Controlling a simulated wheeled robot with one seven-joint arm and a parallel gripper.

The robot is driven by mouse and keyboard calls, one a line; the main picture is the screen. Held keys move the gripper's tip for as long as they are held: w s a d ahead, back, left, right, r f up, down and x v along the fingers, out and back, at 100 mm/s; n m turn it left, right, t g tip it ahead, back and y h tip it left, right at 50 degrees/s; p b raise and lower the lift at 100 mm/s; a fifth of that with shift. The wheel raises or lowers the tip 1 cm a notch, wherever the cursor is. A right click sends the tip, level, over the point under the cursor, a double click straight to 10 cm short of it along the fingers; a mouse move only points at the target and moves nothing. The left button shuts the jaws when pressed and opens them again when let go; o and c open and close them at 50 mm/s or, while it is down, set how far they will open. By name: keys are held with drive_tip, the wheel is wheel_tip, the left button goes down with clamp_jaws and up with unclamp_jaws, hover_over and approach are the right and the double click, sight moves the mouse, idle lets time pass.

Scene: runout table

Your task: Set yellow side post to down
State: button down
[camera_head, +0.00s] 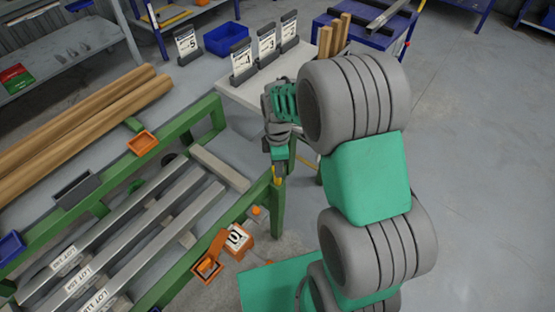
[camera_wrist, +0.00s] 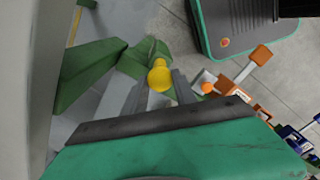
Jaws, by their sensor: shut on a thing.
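The yellow side post shows in the wrist view as a round yellow knob (camera_wrist: 160,76) between the two fingers of my gripper (camera_wrist: 158,84). In the head view a small yellow part of the post (camera_head: 278,181) shows just under my gripper (camera_head: 279,168), at the right end of the green table frame (camera_head: 278,212). My gripper is shut on the post. The lower part of the post is hidden, so I cannot tell whether it stands up or down.
Grey bars (camera_head: 150,240) and wooden poles (camera_head: 80,125) lie on the table to the left. An orange control box (camera_head: 236,243) is below my gripper. A white table with number cards (camera_head: 267,45) stands behind. The floor at right is clear.

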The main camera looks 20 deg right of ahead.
drive_tip(key=shift+s+f, duration=0.1)
drive_tip(key=shift+f, duration=0.4)
drive_tip(key=c, duration=1)
unclamp_jaws()
wheel_tip(320, 180, up, 8)
drive_tip(key=shift+f, duration=0.1)
